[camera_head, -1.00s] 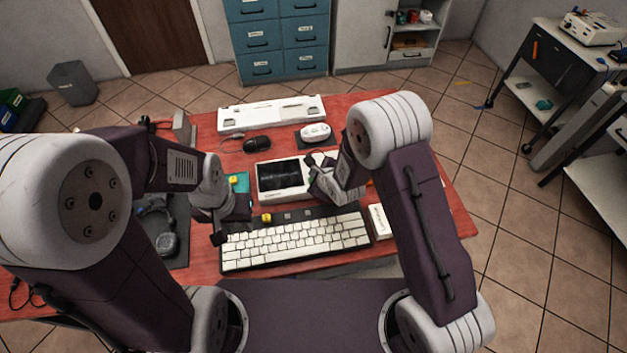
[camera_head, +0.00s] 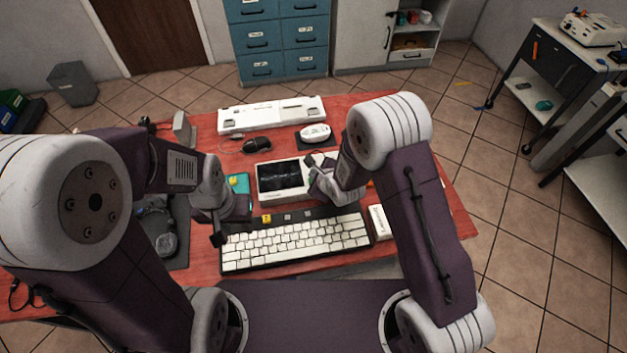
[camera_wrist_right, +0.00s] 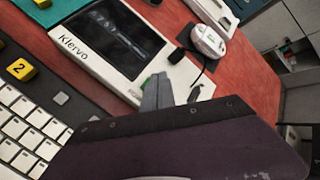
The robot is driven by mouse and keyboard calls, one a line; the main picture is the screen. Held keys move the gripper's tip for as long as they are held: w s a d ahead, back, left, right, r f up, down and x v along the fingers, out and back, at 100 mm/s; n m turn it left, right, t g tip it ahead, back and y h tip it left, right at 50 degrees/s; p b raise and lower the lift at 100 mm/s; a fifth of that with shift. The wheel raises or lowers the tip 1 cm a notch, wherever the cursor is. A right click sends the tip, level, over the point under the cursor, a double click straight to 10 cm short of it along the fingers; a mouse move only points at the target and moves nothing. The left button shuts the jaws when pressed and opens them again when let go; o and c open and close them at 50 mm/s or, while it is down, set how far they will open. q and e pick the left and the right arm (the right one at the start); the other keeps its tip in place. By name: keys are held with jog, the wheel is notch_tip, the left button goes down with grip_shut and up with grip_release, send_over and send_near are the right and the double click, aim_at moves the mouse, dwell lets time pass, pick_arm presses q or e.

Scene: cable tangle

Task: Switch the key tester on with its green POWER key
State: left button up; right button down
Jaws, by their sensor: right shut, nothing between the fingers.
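The key tester (camera_head: 262,184) is a white box with a dark screen, behind the keyboard. The right wrist view shows its front edge (camera_wrist_right: 100,75) with the name "Klervo". Its green POWER key (camera_wrist_right: 147,82) peeks out beside my right gripper's fingertips, beyond a partly covered label. My right gripper (camera_wrist_right: 159,80), also in the head view (camera_head: 313,171), is shut and empty. Its tips are at the key and hide part of it; I cannot tell whether they touch or press it. My left gripper (camera_head: 218,239) hangs at the keyboard's left end; its jaws are unclear.
A white keyboard (camera_head: 295,243) with a yellow key (camera_head: 267,218) in the dark strip above it lies in front of the tester. Behind are a black mouse (camera_head: 257,145), a white mouse (camera_head: 315,132) and another white keyboard (camera_head: 272,116). A white box (camera_head: 380,222) stands right.

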dwell(0.5)
jog(key=shift+f+b, duration=0.4)
jog(key=shift+f, duration=0.05)
jog(key=shift+f+b, duration=0.45)
dwell(0.4)
jog(key=shift+r, duration=0.15)
jog(key=shift+r+p, duration=0.7)
jog(key=shift+r, duration=0.1)
notch_tip(320, 180, up, 6)
jog(key=p, duration=0.4)
jog(key=shift+p, duration=0.4)
